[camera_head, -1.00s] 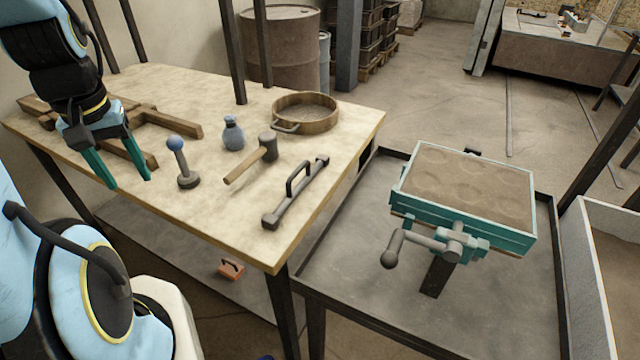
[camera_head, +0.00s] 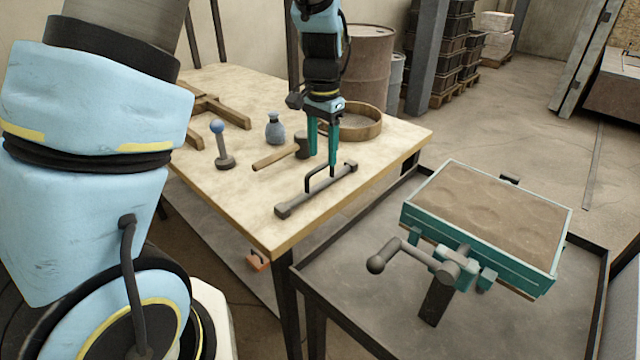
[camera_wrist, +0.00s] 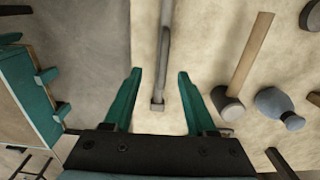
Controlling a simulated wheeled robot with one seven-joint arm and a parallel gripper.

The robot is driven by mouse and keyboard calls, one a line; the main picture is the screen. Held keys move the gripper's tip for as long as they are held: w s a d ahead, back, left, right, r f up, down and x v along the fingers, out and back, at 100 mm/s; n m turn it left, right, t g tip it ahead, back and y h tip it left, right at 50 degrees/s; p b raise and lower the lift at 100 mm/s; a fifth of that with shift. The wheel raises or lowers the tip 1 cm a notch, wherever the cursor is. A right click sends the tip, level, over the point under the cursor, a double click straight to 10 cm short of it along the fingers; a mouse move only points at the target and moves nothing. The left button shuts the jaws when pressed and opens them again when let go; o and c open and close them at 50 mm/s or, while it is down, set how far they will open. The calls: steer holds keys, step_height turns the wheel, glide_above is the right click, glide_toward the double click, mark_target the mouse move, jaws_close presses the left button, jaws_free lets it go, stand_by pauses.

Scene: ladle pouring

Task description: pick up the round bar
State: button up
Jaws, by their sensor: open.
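The round bar (camera_head: 320,187) is a dark grey bar with blockier ends and a raised black handle. It lies on the worktable (camera_head: 245,210) near its front right edge. My gripper (camera_head: 322,162) points down above the bar, by its handle, with teal fingers open and empty. In the wrist view, the bar (camera_wrist: 159,95) runs up the picture between my two open fingertips (camera_wrist: 160,73). The gap in height between fingertips and bar is hard to tell.
A round sieve (camera_head: 365,124) stands behind. A teal sand-filled box (camera_head: 490,208) is at right, apart from the table.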

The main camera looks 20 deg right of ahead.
mark_target(320, 170)
steer(key=f, duration=0.2)
steer(key=f+p, duration=0.1)
steer(key=f, duration=0.5)
steer(key=shift+w+a+p, duration=0.1)
steer(key=shift+a+p, duration=0.15)
steer(key=shift+p, duration=0.1)
jaws_close()
stand_by(1.0)
